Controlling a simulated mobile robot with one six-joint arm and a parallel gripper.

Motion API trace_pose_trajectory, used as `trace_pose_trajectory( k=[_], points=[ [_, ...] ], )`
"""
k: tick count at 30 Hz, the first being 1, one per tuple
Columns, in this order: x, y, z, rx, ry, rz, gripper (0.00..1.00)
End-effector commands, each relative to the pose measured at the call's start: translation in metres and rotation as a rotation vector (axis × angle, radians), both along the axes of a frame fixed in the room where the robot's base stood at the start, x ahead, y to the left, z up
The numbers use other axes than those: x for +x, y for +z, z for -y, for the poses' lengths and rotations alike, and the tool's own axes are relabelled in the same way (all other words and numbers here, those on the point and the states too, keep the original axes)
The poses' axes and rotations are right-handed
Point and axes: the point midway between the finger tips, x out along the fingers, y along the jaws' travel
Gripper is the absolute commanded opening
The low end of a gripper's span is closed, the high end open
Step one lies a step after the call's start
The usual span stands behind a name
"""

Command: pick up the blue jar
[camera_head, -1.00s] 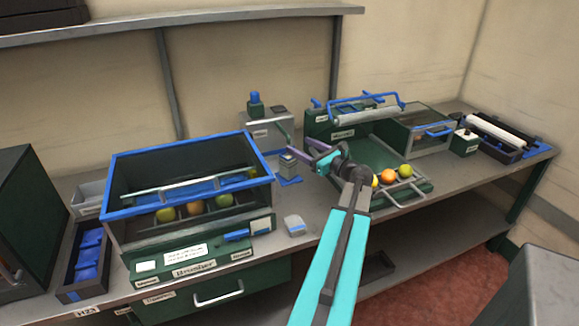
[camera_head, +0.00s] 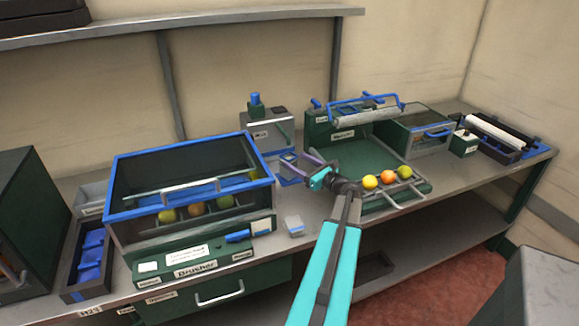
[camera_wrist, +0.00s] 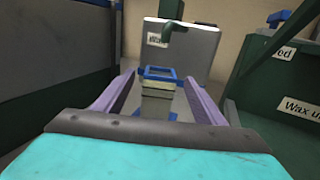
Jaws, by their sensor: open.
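The small square jar with a blue rim (camera_wrist: 159,73) stands upright on the bench, centred in the wrist view. Its lower body is pale and greenish. In the head view the jar (camera_head: 288,158) is partly covered by my gripper (camera_head: 298,169), which is low over the bench beside it. In the wrist view my gripper (camera_wrist: 158,82) is open, with one purple finger on each side of the jar. Gaps show between the fingers and the jar, and I see no contact. The jar's base is hard to make out.
A blue-rimmed glass-fronted bin (camera_head: 190,210) with fruit stands close on the left. A grey box (camera_head: 268,133) with a blue-topped knob stands behind the jar. A green machine (camera_head: 345,151) with fruit on its front rack is on the right. A small grey block (camera_head: 294,224) lies in front.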

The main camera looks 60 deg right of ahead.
Motion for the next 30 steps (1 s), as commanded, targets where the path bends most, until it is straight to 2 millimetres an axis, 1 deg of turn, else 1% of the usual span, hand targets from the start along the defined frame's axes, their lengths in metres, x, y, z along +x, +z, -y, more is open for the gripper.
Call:
trace_pose_trajectory(
  k=[11, 14, 24, 30],
  points=[
    [0.002, 0.0, 0.001, 0.0, -0.001, 0.0, 0.64],
    [0.008, 0.0, 0.003, 0.0, -0.001, -0.001, 0.64],
    [0.043, 0.001, 0.012, 0.0, 0.0, -0.001, 0.64],
    [0.048, 0.0, 0.013, 0.0, -0.002, 0.0, 0.64]
  ],
)
